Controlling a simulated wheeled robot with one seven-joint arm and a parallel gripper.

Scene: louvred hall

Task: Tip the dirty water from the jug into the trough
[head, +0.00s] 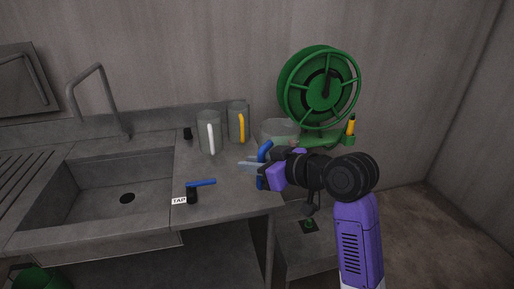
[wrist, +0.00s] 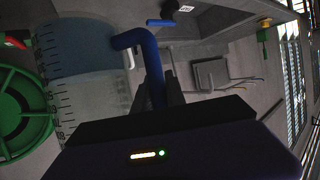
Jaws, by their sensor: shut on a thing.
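A clear jug (head: 279,131) with a blue handle (head: 264,151) is at the right end of the counter, partly hidden by my gripper (head: 262,168). My gripper is shut on the blue handle. In the wrist view the jug (wrist: 85,85) shows measuring marks and a darker blue-grey part that may be water. The jug looks about upright in the head view. I cannot tell if its base touches the counter. A grey basin (head: 293,262) with a green drain (head: 309,225) stands low, right of the counter; it may be the trough.
A sink (head: 92,205) with a tall faucet (head: 103,92) is at the left. A blue lever labelled TAP (head: 201,183) is on the counter (head: 225,195). Jugs with a white handle (head: 209,133) and a yellow handle (head: 238,124) stand behind. A green hose reel (head: 322,86) is behind my gripper.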

